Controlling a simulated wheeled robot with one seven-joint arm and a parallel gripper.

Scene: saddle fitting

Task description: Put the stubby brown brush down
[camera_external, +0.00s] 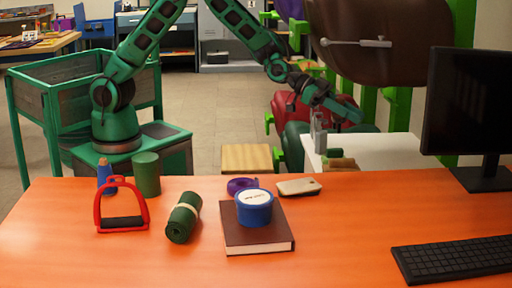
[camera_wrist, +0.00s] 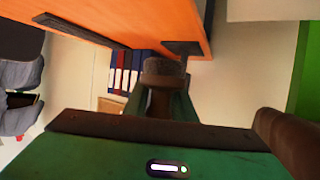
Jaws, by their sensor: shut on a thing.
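The stubby brown brush (camera_wrist: 164,72) shows in the wrist view, with a dark end and a paler brown body. My gripper (camera_wrist: 163,100) is shut on it, one finger on each side. In the external view my gripper (camera_external: 319,145) points down beyond the far edge of the orange desk (camera_external: 70,255), by a white surface (camera_external: 395,152). Small brown shapes (camera_external: 342,163) show just below and right of the fingertips. I cannot tell from this view which part of them is the brush or whether it touches anything.
The desk holds a red stirrup (camera_external: 123,222), green roll (camera_external: 183,218), green cylinder (camera_external: 146,174), brown book (camera_external: 257,238) with a blue tub (camera_external: 254,210), purple ring (camera_external: 240,184), pale flat case (camera_external: 298,187), keyboard (camera_external: 455,258) and monitor (camera_external: 470,105). A brown saddle (camera_external: 375,45) hangs behind. The desk's front left is clear.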

